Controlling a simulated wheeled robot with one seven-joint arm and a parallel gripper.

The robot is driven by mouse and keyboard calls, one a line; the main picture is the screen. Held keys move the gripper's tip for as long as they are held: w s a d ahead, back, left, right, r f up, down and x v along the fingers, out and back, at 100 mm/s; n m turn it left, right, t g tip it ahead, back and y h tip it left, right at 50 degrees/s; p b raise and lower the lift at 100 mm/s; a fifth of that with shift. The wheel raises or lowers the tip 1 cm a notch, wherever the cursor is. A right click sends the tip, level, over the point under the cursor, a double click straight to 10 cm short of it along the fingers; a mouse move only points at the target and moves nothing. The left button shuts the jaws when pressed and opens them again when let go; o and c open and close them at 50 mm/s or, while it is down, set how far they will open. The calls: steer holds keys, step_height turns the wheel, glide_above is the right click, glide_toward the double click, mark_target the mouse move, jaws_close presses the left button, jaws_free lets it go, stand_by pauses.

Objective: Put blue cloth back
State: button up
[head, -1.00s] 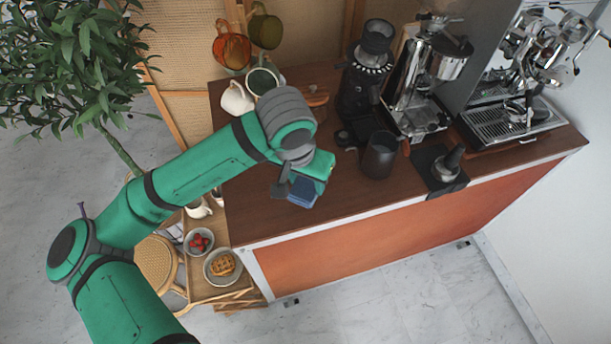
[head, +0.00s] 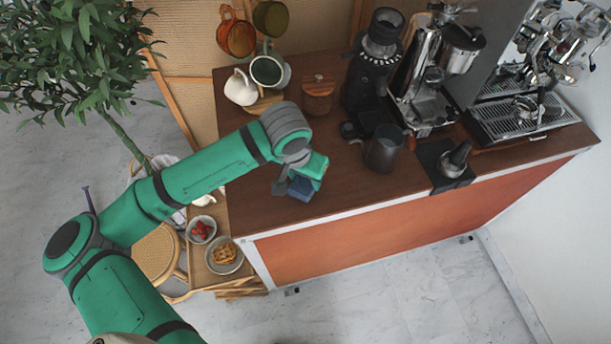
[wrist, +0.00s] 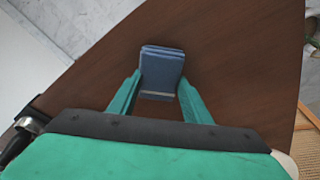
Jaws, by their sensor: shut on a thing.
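The blue cloth (head: 302,188) is a small folded block near the left front part of the dark wooden counter (head: 345,190). My gripper (head: 292,184) reaches down to it from the left. In the wrist view the cloth (wrist: 161,72) sits between the two green fingertips of my gripper (wrist: 160,92), over the brown counter top. My gripper is shut on the cloth. Whether the cloth's underside touches the counter cannot be told.
A dark pitcher (head: 383,150) and a tamper (head: 454,160) on a black mat stand to the right. A grinder (head: 373,65) and espresso machines stand behind. Cups (head: 268,72) and a wooden canister (head: 318,95) are at the back left. Counter around the cloth is clear.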

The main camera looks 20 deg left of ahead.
mark_target(298, 189)
steer(key=shift+f, duration=0.1)
steer(key=o, duration=1.6)
steer(key=shift+r, duration=0.55)
steer(key=v, duration=1.1)
steer(key=shift+s, duration=0.1)
